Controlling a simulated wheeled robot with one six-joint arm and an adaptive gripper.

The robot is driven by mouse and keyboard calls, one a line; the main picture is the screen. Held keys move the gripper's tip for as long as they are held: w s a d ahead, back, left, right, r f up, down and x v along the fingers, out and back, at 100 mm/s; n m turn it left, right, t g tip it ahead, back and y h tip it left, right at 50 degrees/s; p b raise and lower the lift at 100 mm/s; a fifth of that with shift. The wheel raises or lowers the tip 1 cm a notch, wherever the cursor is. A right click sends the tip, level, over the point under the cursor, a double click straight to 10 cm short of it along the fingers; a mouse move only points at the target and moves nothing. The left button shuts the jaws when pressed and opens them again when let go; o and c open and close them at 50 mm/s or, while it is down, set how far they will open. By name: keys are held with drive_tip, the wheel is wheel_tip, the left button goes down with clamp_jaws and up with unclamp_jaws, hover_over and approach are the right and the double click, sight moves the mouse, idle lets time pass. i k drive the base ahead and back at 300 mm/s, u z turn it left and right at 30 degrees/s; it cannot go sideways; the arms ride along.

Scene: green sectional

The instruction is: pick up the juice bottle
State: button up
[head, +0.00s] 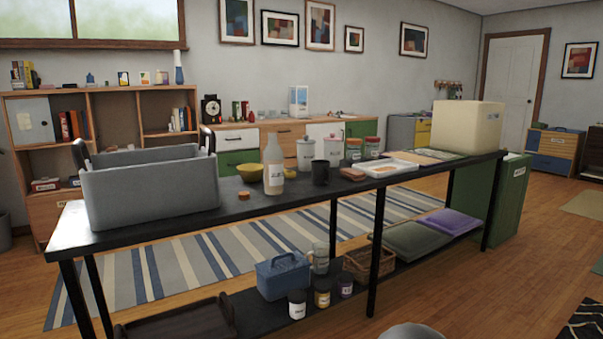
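A pale bottle with a white label (273,181) stands upright on the long black table (233,206), and it looks like the juice bottle. It is just right of the grey bin, with a yellow bowl (250,172) close on its left and partly behind it. The label is too small to read. A small orange-brown lid-like piece (244,195) lies in front of it to the left.
A grey bin with dark handles (150,196) fills the table's left end. A black cup (320,172), white canisters (305,153), a white tray (384,168) and a cream box (467,127) stand farther right. The front edge before the bottle is mostly clear.

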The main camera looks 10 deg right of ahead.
sight(273, 153)
drive_tip(key=u, duration=1.85)
drive_tip(key=i, duration=2.15)
drive_tip(key=z, duration=3.05)
drive_tip(key=i, duration=0.5)
drive_tip(key=z, duration=0.05)
